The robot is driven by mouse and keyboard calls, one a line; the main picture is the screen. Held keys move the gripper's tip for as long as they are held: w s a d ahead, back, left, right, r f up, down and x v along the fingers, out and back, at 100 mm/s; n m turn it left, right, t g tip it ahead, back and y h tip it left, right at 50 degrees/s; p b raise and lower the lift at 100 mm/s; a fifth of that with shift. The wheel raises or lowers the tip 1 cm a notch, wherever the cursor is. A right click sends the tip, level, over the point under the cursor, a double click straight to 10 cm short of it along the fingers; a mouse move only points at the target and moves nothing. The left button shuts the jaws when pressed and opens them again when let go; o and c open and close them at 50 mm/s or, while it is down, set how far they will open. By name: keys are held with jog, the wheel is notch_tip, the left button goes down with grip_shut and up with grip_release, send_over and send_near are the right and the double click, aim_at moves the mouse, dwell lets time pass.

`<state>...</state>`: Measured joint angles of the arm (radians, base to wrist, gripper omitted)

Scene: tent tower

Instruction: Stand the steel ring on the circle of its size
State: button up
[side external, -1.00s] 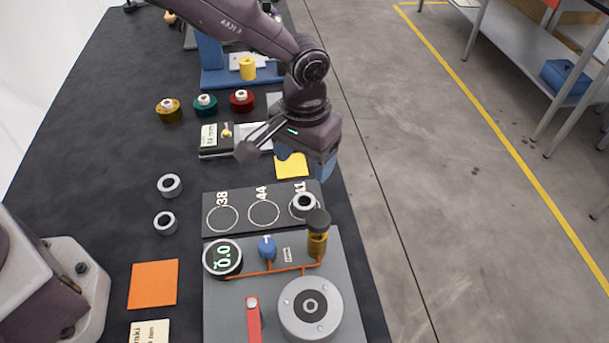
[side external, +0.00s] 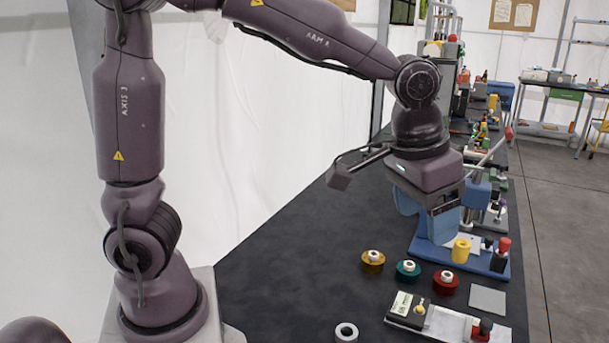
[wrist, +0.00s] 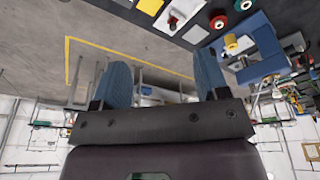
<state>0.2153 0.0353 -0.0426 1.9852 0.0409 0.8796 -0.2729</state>
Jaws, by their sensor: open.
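One grey steel ring (side external: 346,331) lies on the dark bench at the bottom edge of the side view. The board with the numbered circles is out of both current views. My gripper (side external: 428,212) is raised above the bench, before the blue press in the side view. Its blue fingers stand apart in the wrist view (wrist: 163,82), with nothing between them. Beyond them that view shows floor and shelving, and no ring.
Yellow (side external: 373,260), green (side external: 408,270) and red (side external: 446,281) spools stand on the bench. A blue-based press (side external: 480,258) with a yellow cylinder (side external: 461,250) is behind them. A gauge block (side external: 405,308) lies in front. The bench left of the spools is clear.

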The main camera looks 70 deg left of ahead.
jog(key=s+a+r+t, duration=0.1)
jog(key=s+a, duration=0.3)
jog(key=s, duration=0.3)
jog(key=s+a+r+t, duration=0.1)
jog(key=s+a, duration=0.3)
jog(key=s, duration=0.4)
jog(key=shift+s+a+r+t, duration=0.2)
jog(key=shift+a+r+t, duration=0.2)
jog(key=shift+r, duration=0.25)
